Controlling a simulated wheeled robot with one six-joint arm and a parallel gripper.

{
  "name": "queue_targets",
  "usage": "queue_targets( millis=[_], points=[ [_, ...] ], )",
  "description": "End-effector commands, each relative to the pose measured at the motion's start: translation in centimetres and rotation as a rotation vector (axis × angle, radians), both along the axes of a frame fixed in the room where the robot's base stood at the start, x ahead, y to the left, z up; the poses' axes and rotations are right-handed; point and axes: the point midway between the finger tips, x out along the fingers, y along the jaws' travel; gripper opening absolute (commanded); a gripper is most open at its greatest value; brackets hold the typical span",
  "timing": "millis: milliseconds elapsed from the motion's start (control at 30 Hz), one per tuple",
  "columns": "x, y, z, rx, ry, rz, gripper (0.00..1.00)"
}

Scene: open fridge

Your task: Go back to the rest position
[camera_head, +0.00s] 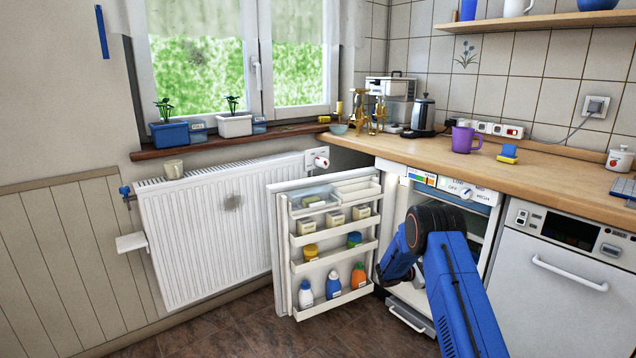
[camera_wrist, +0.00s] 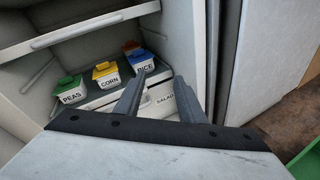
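My gripper (camera_wrist: 161,76) shows in the wrist view with its two fingers apart and nothing between them. It points into the open fridge, in front of a lower shelf with labelled tubs. The tubs are PEAS with a green lid (camera_wrist: 69,91), CORN with a yellow lid (camera_wrist: 106,75) and RICE with a blue lid (camera_wrist: 141,61). A red lid (camera_wrist: 131,46) shows behind RICE. In the head view my blue arm reaches toward the fridge opening, and the gripper itself is hidden there.
The fridge door (camera_head: 284,256) stands open left of my arm, its racks holding bottles and jars. A drawer marked SALAD (camera_wrist: 164,100) lies below the tubs. An upper shelf (camera_wrist: 95,27) is above. The worktop (camera_head: 415,150) is over the fridge; a dishwasher (camera_head: 545,295) stands right.

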Motion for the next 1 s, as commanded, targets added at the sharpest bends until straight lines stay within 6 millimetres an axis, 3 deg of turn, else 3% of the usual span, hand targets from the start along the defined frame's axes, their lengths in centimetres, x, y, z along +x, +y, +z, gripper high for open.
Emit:
queue_targets(
  millis=[33,100,500,1000],
  points=[
    [-0.8,-0.1,2.0,0.021,-0.02,-0.021,0.36],
    [-2.0,-0.2,4.2,0.055,-0.044,-0.052,0.36],
    [-10.5,0.1,15.2,0.252,-0.186,-0.226,0.36],
    [-23.4,2.5,25.2,0.518,-0.371,-0.421,0.36]
  ],
)
